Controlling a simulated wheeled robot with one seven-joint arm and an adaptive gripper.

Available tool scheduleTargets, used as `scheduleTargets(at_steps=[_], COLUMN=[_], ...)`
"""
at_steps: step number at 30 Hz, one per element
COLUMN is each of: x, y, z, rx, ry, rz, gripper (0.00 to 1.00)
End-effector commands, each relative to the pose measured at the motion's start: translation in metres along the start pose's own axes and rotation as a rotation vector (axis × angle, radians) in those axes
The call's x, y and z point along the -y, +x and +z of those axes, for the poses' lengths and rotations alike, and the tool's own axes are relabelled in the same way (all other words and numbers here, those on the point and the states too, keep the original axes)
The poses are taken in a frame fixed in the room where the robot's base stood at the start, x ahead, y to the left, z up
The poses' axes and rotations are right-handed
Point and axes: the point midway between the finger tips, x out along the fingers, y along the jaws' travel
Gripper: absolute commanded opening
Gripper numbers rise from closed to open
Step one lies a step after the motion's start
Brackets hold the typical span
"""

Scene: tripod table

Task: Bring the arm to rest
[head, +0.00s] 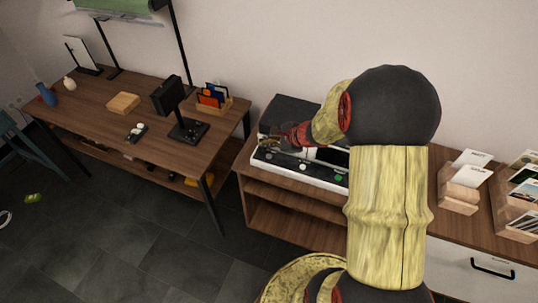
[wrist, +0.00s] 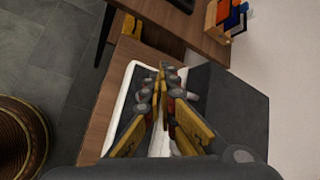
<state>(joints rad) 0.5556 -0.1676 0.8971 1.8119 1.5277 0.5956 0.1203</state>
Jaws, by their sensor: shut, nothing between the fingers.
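My arm rises in the right half of the head view, with a thick wood-patterned link and a dark rounded joint. My gripper (head: 289,137) points left above a black and white machine (head: 264,171) on the wooden cabinet, partly hidden behind my arm. In the wrist view, my gripper (wrist: 162,72) has its two fingers together at the tips, with nothing between them. The machine's white edge (wrist: 115,108) and dark body lie below it. I cannot tell the exact height of the gripper above the machine.
A wooden table (head: 75,104) at left holds a black stand (head: 188,131), a wooden block (head: 123,103), a card organizer (head: 213,98) and a blue vase (head: 46,95). Card holders (head: 459,197) stand on the cabinet at right. The floor (head: 120,240) in front is mostly clear.

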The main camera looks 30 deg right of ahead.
Motion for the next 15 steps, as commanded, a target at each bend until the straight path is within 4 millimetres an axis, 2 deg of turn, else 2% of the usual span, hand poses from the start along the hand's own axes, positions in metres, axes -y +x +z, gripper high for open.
scheduleTargets(at_steps=[9, 11, 15], x=[0.0, -0.005, -0.05], y=[0.0, 0.0, -0.006], z=[0.001, 0.004, 0.012], rx=[0.005, 0.017, 0.051], ry=[-0.008, -0.036, -0.177], rz=[0.001, 0.018, 0.139], gripper=[0.0, 0.0, 0.0])
